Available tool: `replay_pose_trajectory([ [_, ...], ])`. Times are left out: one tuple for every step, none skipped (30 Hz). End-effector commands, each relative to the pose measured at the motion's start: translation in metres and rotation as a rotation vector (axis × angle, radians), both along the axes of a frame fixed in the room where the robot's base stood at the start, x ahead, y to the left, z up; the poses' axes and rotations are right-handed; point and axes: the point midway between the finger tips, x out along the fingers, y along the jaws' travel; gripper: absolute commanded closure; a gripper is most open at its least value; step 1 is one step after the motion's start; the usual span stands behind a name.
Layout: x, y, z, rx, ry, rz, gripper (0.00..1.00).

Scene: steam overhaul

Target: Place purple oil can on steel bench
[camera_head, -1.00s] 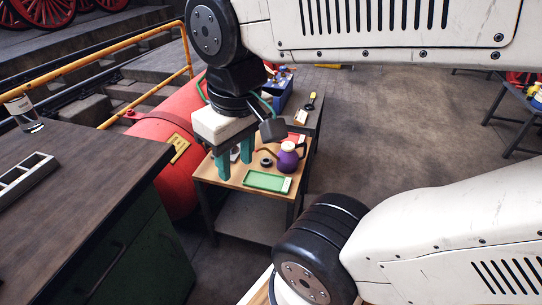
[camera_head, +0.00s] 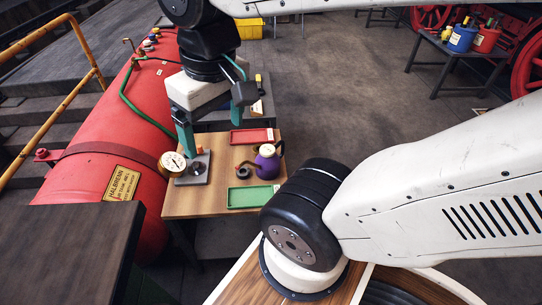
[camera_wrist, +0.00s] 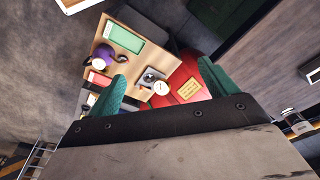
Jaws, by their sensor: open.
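The purple oil can (camera_head: 267,166), round with a pale top and dark spout and handle, stands on a small wooden-topped table (camera_head: 185,205). The fingers also show in the wrist view (camera_wrist: 162,78). A dark-topped bench (camera_head: 75,240) is at the lower left and a dark table (camera_head: 432,44) at the far right. I cannot tell which is the steel bench.
A green tray (camera_head: 248,196), a red tray (camera_head: 252,137), a dark ring (camera_head: 243,172) and a gauge (camera_head: 173,163) share the wooden table. A red boiler (camera_head: 110,155) with a yellow plate lies left. Blue (camera_head: 462,38) and red buckets stand far right. Open floor lies between.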

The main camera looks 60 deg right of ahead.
Motion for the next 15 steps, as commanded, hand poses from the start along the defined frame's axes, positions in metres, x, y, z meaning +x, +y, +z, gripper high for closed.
replay_pose_trajectory([
  [0.008,-0.003,-0.004,0.018,0.015,-0.049,0.14],
  [0.014,-0.005,-0.006,0.034,0.021,-0.085,0.14],
  [0.023,-0.008,-0.01,0.057,0.033,-0.143,0.14],
  [0.031,-0.011,-0.014,0.08,0.041,-0.196,0.14],
  [0.04,-0.015,-0.018,0.101,0.05,-0.252,0.14],
  [0.052,-0.022,-0.025,0.133,0.061,-0.334,0.14],
  [0.062,-0.028,-0.031,0.158,0.07,-0.4,0.14],
  [0.071,-0.034,-0.036,0.183,0.078,-0.468,0.14],
  [0.083,-0.045,-0.045,0.214,0.088,-0.559,0.14],
  [0.091,-0.053,-0.052,0.238,0.096,-0.629,0.14],
  [0.099,-0.062,-0.059,0.26,0.102,-0.699,0.14],
  [0.109,-0.075,-0.069,0.29,0.11,-0.795,0.14],
  [0.116,-0.086,-0.078,0.311,0.118,-0.866,0.14],
  [0.122,-0.097,-0.086,0.332,0.123,-0.939,0.14],
  [0.129,-0.113,-0.099,0.36,0.131,-1.036,0.14],
])
